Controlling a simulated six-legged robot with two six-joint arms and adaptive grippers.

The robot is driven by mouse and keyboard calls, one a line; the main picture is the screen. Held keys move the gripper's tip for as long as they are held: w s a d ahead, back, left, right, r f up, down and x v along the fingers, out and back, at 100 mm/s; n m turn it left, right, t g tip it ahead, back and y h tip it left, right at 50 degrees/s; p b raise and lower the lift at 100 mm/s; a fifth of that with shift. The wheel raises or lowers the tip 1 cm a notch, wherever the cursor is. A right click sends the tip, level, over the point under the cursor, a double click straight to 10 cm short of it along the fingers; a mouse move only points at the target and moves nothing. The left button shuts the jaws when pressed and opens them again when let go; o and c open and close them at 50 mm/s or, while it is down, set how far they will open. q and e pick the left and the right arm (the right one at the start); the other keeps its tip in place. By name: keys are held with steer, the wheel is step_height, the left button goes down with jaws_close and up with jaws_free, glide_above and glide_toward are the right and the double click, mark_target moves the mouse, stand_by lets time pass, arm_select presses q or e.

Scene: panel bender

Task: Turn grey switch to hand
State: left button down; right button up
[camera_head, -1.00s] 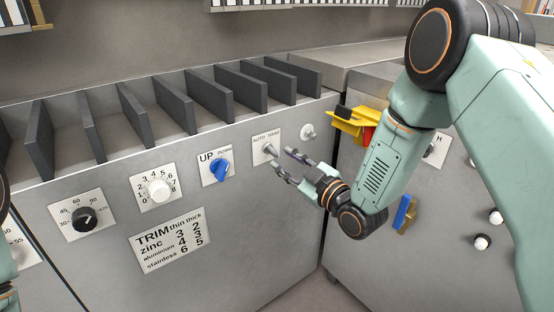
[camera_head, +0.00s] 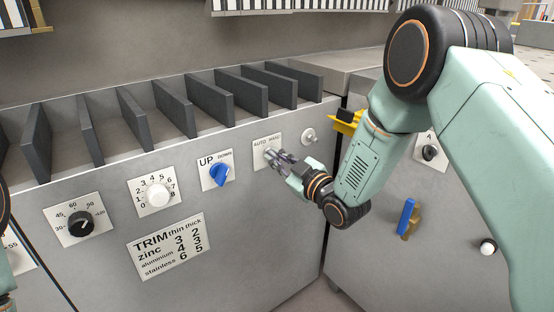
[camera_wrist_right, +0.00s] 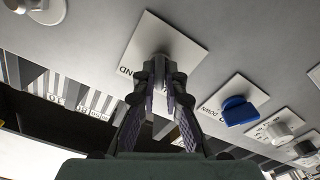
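The grey switch (camera_wrist_right: 160,59) sits on a white plate (camera_head: 262,150) marked AUTO and HAND on the front of the machine. My right gripper (camera_head: 276,157) is at this plate and covers most of the switch in the head view. In the right wrist view the two fingers (camera_wrist_right: 163,77) are drawn close together, with the switch between their tips. The fingers hide much of the plate's lettering and the switch's exact angle. My left gripper is not in view.
A blue UP/DOWN knob (camera_head: 220,175) is left of the plate, then a white numbered dial (camera_head: 157,193) and a black angle dial (camera_head: 82,223). A small round knob (camera_head: 308,137) is close to the right. Dark upright dividers (camera_head: 240,88) line the top.

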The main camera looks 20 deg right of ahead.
steer(key=shift+d+f, duration=0.1)
jaws_close()
steer(key=shift+m, duration=0.4)
steer(key=shift+s+f+m+p, duration=0.15)
steer(key=shift+m+p, duration=1.2)
steer(key=shift+m, duration=1.4)
steer(key=shift+f+m+p, duration=0.1)
steer(key=shift+m+p, duration=1.2)
steer(key=shift+m, duration=1.45)
steer(key=shift+o, duration=1.1)
jaws_free()
steer(key=o, duration=0.4)
steer(key=shift+r, duration=0.2)
steer(key=shift+c, duration=0.2)
